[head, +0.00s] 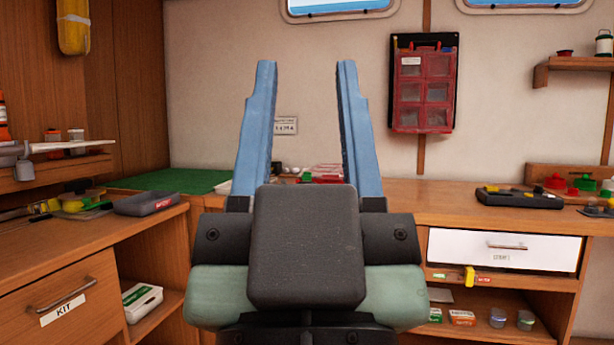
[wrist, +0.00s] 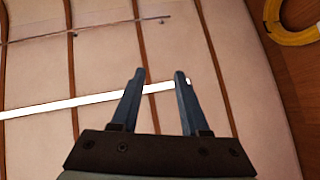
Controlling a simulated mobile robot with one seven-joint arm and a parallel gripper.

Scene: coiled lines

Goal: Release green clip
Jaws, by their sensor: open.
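My gripper (head: 305,75) is raised in the middle of the head view, its two blue fingers wide apart with nothing between them. In the wrist view my gripper (wrist: 160,80) is also open and empty, with a pale panelled surface behind it. I cannot identify a green clip for certain. A small green item (head: 586,183) stands among red ones on the right counter, well away from my gripper, but it is too small to tell what it is. My gripper hides part of the back counter.
A wooden counter (head: 440,200) runs along the back, with a white drawer (head: 504,248) below. A black tray (head: 519,198) sits on it at right. A green mat (head: 170,181) lies at back left. A red organiser (head: 423,90) hangs on the wall. A yellow ring (wrist: 290,33) shows in the wrist view.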

